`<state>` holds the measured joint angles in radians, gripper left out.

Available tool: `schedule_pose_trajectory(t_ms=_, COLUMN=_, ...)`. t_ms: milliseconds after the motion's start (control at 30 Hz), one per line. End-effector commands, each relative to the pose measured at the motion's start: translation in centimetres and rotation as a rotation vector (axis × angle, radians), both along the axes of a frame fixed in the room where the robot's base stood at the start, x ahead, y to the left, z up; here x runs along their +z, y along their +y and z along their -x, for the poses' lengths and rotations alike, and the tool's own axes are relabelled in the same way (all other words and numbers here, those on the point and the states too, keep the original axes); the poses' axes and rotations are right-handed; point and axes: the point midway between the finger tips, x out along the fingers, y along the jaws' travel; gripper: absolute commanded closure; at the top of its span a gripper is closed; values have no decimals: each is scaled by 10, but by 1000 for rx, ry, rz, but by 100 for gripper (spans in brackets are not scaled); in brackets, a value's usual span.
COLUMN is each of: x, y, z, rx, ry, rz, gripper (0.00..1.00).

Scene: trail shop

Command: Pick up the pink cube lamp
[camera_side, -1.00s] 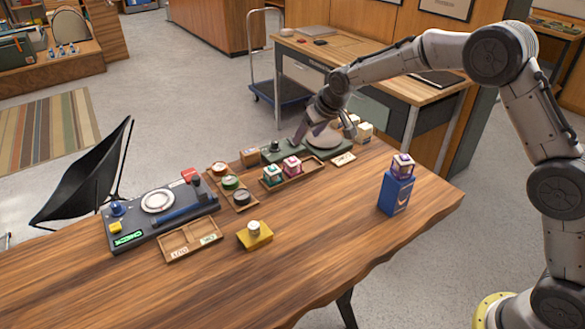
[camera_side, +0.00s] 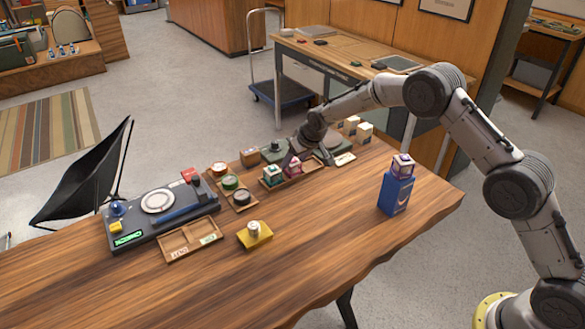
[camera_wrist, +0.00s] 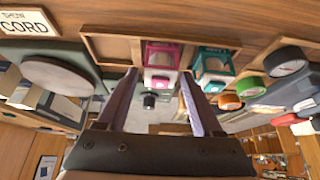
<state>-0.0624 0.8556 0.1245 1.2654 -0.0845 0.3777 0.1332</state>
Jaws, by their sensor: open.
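The pink cube lamp (camera_side: 293,169) stands in a wooden tray (camera_side: 314,166), beside a teal cube lamp (camera_side: 272,175). My gripper (camera_side: 289,157) is at the pink lamp from above and behind, hiding part of it. In the wrist view, the pink lamp (camera_wrist: 161,62) shows between the tips of my open gripper (camera_wrist: 158,74), one finger on each side. The teal lamp (camera_wrist: 213,66) is just outside the right finger. I cannot tell whether either finger touches a lamp.
A tray with green and dark round items (camera_side: 231,182) is close to the left. A blue box (camera_side: 396,195) topped by a purple cube (camera_side: 402,166) stands at right. A yellow block (camera_side: 254,236) is in front. The table front right is clear.

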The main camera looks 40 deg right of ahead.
Motion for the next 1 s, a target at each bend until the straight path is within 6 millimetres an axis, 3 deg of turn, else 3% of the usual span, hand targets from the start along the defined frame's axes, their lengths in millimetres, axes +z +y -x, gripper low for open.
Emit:
schedule_pose_trajectory(t_ms=200, x=-19, y=1, z=-12, rx=0, ry=-1, rz=0, gripper=32)
schedule_pose_trajectory(t_ms=467, x=-22, y=0, z=-13, rx=0, ry=-1, rz=0, gripper=32)
schedule_pose_trajectory(t_ms=867, x=-22, y=0, z=-13, rx=0, ry=0, rz=0, gripper=100)
schedule_pose_trajectory(t_ms=1000, x=-21, y=0, z=-13, rx=0, ry=-2, rz=0, gripper=100)
